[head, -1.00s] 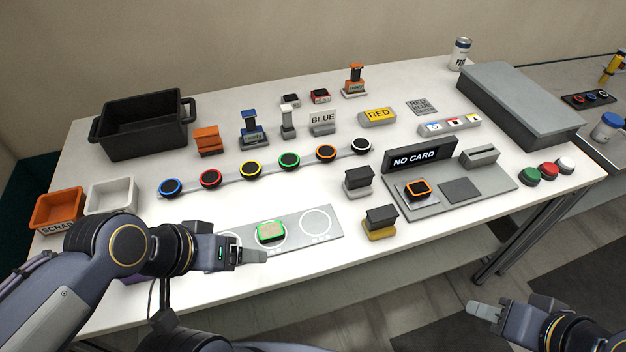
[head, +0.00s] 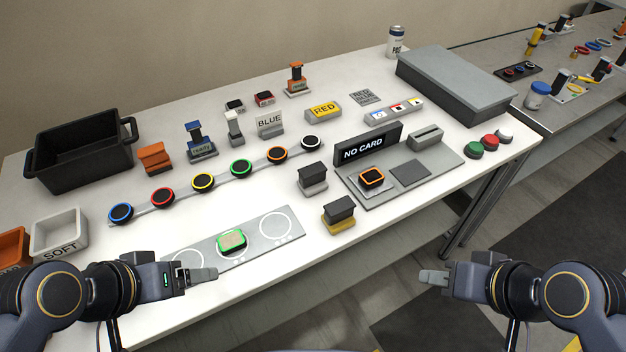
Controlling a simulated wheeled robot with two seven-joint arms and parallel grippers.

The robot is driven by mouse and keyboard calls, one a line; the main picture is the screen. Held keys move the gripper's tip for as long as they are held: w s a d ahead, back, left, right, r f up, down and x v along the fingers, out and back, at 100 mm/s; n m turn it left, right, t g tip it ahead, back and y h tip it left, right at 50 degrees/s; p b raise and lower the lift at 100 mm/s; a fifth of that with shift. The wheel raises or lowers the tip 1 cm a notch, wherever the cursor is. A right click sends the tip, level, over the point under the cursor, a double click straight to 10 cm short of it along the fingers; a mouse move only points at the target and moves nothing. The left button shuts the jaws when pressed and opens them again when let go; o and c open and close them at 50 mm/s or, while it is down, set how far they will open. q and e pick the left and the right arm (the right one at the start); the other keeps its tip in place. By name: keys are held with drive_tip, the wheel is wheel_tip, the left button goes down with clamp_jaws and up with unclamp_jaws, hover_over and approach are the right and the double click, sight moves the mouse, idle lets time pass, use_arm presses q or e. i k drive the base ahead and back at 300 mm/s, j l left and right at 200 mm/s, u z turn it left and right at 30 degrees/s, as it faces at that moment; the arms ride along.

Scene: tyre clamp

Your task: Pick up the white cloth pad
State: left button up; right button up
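I cannot pick out a white cloth pad for certain in the head view. My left gripper (head: 208,275) is over the table's front edge, close to the grey strip with ringed circles (head: 272,228), and nothing shows in it. My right gripper (head: 432,277) is in front of the table, over the floor, and nothing shows in it. Both grippers are seen side-on, so the gap between their fingers is hidden. A white labelled can (head: 397,42) stands at the table's back edge.
A green-rimmed block (head: 232,241) sits on the strip. A black bin (head: 84,152), a white SOFT tray (head: 60,232) and an orange tray (head: 12,248) are at left. The NO CARD sign (head: 368,147) and a grey case (head: 455,82) are at right. A second table (head: 590,70) lies beyond.

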sight(311, 181)
drive_tip(key=i+l+u, duration=0.1)
drive_tip(key=l, duration=0.25)
drive_tip(key=i+l+u, duration=0.1)
drive_tip(key=l, duration=0.25)
drive_tip(key=i+l+u, duration=0.1)
drive_tip(key=i+l, duration=0.15)
drive_tip(key=l, duration=0.15)
drive_tip(key=i+l+u, duration=0.1)
drive_tip(key=l, duration=0.3)
drive_tip(key=i+l+u, duration=0.1)
drive_tip(key=l, duration=0.3)
